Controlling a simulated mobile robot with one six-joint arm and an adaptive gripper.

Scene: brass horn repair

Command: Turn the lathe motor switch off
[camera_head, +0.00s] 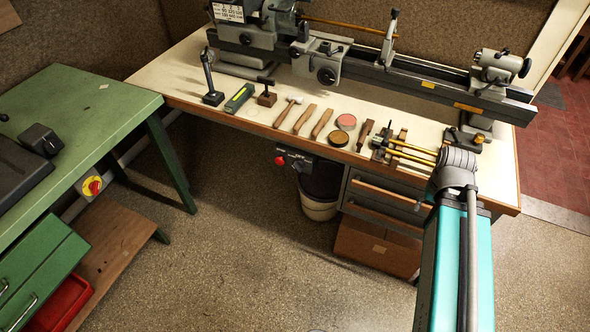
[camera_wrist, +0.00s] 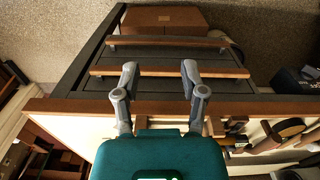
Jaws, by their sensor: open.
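A small dark switch box (camera_head: 296,160) with a red round knob (camera_head: 280,161) is fixed under the front edge of the lathe bench, left of the drawers. Its on or off position is too small to read. My gripper (camera_wrist: 159,70) shows in the wrist view, open and empty, its two grey fingers spread in front of the drawer unit at the bench edge. In the head view my arm reaches the bench's right end, and the fingers cannot be made out. The gripper is well to the right of the switch box.
The lathe (camera_head: 420,80) stands along the back of the bench (camera_head: 235,105); hand tools and brass tubes (camera_head: 410,152) lie in front. A bin (camera_head: 319,200) and drawers (camera_head: 385,195) are below. The middle floor is clear.

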